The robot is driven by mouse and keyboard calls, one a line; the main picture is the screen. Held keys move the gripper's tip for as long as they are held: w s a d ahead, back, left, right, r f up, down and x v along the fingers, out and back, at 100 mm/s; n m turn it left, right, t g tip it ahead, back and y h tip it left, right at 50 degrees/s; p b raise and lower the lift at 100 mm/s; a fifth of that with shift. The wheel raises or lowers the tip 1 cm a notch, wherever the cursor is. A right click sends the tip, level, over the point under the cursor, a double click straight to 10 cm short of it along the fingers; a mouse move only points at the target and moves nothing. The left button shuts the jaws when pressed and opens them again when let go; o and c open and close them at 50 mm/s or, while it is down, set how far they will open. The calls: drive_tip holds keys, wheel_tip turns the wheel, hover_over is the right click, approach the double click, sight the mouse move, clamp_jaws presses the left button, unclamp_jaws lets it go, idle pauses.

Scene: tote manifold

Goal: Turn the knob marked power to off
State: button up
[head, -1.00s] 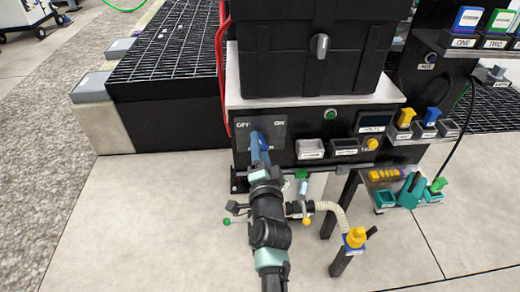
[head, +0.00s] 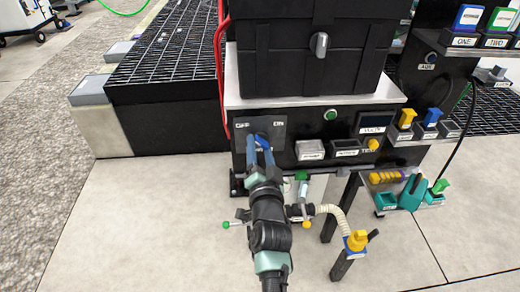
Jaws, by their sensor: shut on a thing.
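The power panel (head: 272,126) is a dark plate on the left front of the black bench. It has OFF printed at its upper left and ON at its upper right. My gripper (head: 259,140) reaches up to this panel, with its blue fingers in front of the plate's middle. The fingers are shut on the knob, which is mostly hidden behind them. Which way the knob points cannot be told. The lower label is covered by my fingers.
A black case with a grey latch (head: 319,44) stands on the bench top. A pale hose (head: 335,212) and a yellow fitting (head: 356,240) stand low right.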

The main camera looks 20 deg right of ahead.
drive_tip(key=o, duration=1.4)
drive_tip(key=shift+c, duration=0.2)
drive_tip(key=p+v, duration=0.3)
drive_tip(key=v, duration=1)
drive_tip(key=shift+p, duration=0.3)
